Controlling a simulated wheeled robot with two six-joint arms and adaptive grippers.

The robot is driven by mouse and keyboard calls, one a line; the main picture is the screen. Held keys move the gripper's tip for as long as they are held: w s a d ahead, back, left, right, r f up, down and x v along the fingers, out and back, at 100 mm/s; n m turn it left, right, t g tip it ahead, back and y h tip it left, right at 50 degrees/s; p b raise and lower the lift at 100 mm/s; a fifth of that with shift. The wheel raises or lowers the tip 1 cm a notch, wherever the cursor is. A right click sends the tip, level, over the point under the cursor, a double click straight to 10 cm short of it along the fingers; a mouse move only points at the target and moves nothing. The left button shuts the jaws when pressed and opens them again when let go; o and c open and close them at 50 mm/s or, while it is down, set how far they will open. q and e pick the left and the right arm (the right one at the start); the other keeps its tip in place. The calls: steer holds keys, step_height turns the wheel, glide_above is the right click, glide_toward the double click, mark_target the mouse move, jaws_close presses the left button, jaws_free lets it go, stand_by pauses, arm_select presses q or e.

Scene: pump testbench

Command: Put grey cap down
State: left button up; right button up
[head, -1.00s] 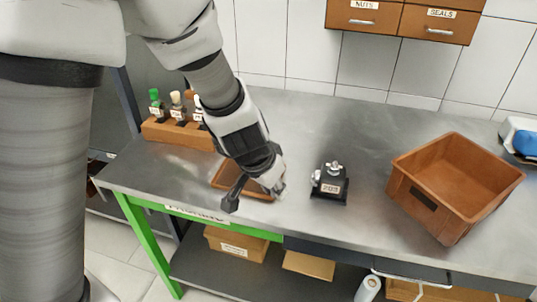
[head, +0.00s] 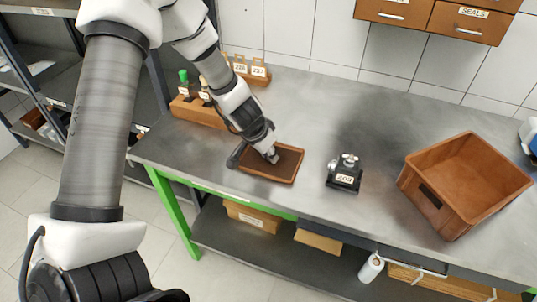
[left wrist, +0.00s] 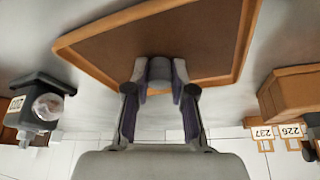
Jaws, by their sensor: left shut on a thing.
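My left gripper (head: 272,156) is over a shallow brown tray with an orange-brown rim (head: 296,171) on the metal bench. In the left wrist view the gripper (left wrist: 160,86) is shut on the grey cap (left wrist: 160,69), a small grey round piece between the fingertips. The tray, with its rim (left wrist: 239,45) and dark brown floor, lies behind the cap there. I cannot tell whether the cap touches the tray floor. In the head view the fingers mostly hide the cap. My right gripper is not in view.
A small dark pump unit (head: 343,178) stands right of the tray; it also shows in the left wrist view (left wrist: 40,103). A large brown bin (head: 440,200) is farther right. A wooden rack (head: 196,110) with bottles stands behind left. Bare bench lies between tray and pump.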

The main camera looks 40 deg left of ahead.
arm_select(q)
steer(key=shift+s+f, duration=0.1)
steer(key=shift+f, duration=0.1)
steer(key=o, duration=0.8)
steer(key=p+v, duration=0.9)
steer(key=v, duration=0.3)
steer(key=shift+r, duration=0.25)
